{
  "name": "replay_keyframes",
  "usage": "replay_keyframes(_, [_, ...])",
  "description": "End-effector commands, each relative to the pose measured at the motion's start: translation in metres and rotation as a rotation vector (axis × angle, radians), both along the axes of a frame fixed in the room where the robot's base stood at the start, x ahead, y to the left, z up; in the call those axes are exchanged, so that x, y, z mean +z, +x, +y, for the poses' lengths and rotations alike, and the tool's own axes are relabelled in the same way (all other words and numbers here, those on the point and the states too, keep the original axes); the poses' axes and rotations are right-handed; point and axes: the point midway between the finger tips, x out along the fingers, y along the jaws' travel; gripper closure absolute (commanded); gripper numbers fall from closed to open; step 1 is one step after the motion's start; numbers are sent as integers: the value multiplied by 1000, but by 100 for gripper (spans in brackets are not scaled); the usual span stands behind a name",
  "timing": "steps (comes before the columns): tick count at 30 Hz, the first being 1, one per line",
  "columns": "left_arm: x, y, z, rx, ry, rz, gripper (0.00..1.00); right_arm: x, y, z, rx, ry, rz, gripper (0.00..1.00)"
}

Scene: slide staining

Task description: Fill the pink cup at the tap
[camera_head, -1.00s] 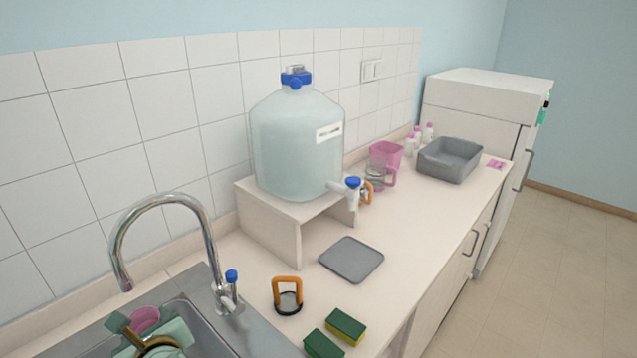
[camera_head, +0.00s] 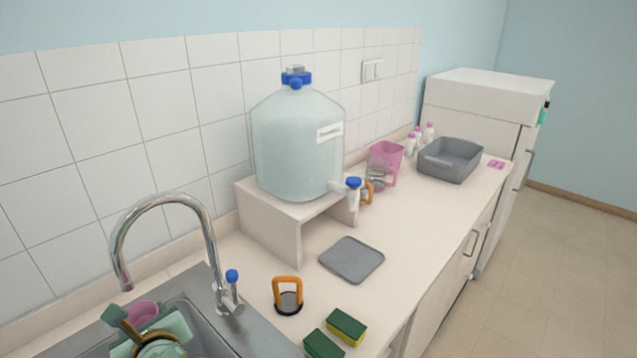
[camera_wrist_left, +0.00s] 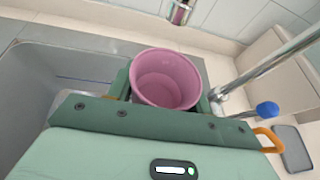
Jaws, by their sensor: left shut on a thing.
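The pink cup (camera_head: 142,311) is upright in my left gripper (camera_head: 148,322), low over the sink at the lower left. In the left wrist view the cup (camera_wrist_left: 166,80) shows its open mouth, and the green fingers sit on both sides of it. I see no water inside. The chrome tap (camera_head: 205,228) arches over from the right, its spout end just above and left of the cup. The blue-topped tap handle (camera_head: 231,276) stands at the right of its base. No stream shows from the spout. My right gripper is out of view.
The sink (camera_head: 210,335) lies under the gripper. An orange-handled object (camera_head: 288,296) and two sponges (camera_head: 346,326) are on the counter to the right. Farther back are a grey tray (camera_head: 352,260), a large water bottle (camera_head: 297,145) on a stand, a pink pitcher (camera_head: 386,158) and a grey basin (camera_head: 450,160).

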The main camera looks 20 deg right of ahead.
Motion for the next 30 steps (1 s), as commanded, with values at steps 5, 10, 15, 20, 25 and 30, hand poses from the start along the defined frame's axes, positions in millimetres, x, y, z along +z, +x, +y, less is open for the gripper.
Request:
replay_keyframes(5, [27, 0, 0, 1, -3, -4, 74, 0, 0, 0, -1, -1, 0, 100])
replay_keyframes(10, [43, 0, 0, 0, -2, -2, 74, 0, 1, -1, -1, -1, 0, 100])
replay_keyframes(15, [45, 0, -1, -4, 1, 0, 74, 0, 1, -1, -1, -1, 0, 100])
replay_keyframes(20, [55, -3, -7, -42, 0, -3, 74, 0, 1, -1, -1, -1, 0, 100])
replay_keyframes(25, [66, -11, 3, -94, 2, -4, 74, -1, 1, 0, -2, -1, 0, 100])
replay_keyframes(30, [74, -33, 29, -173, 7, -4, 74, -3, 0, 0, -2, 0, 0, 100])
